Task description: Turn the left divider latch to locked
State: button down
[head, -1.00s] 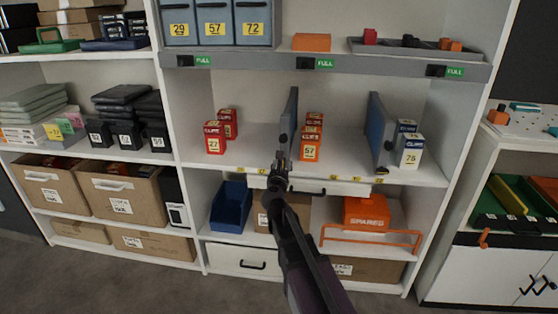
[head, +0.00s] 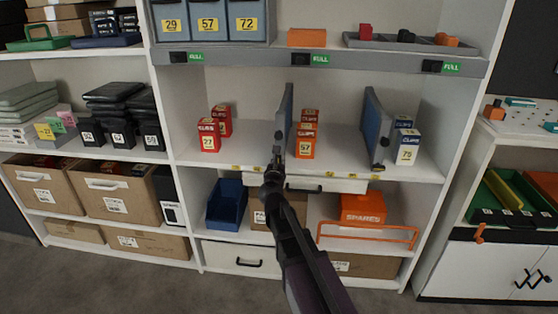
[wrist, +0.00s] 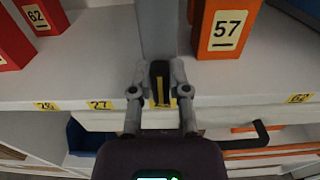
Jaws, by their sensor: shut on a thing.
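The left divider (head: 284,118) is a blue-grey upright panel on the middle shelf; it also shows in the wrist view (wrist: 157,28). Its latch (wrist: 160,72) is a dark knob with a yellow stripe, low at the divider's front end. The stripe points roughly along the divider, toward my gripper. My gripper (wrist: 159,92) is shut on the latch, with one finger on each side. In the head view my gripper (head: 277,164) is at the shelf's front edge and hides most of the latch. The locked mark cannot be made out.
Red boxes (head: 209,136) stand left of the divider and orange boxes (head: 305,146) close on its right. A second divider (head: 374,130) with blue-and-white boxes (head: 406,147) is farther right. A drawer with a black handle (wrist: 245,127) lies below the shelf edge.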

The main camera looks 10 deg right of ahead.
jog(key=shift+m, duration=0.4)
jog(key=m, duration=0.3)
jog(key=shift+s+d+m, duration=0.1)
jog(key=shift+d+m, duration=0.15)
jog(key=shift+m, duration=0.05)
jog(key=m, duration=0.9)
jog(key=f+m+b, duration=0.1)
jog(key=m, duration=0.3)
jog(key=shift+s+d+m, duration=0.1)
jog(key=shift+d+m, duration=0.2)
jog(key=shift+d, duration=0.05)
jog(key=c, duration=0.6)
grip_release()
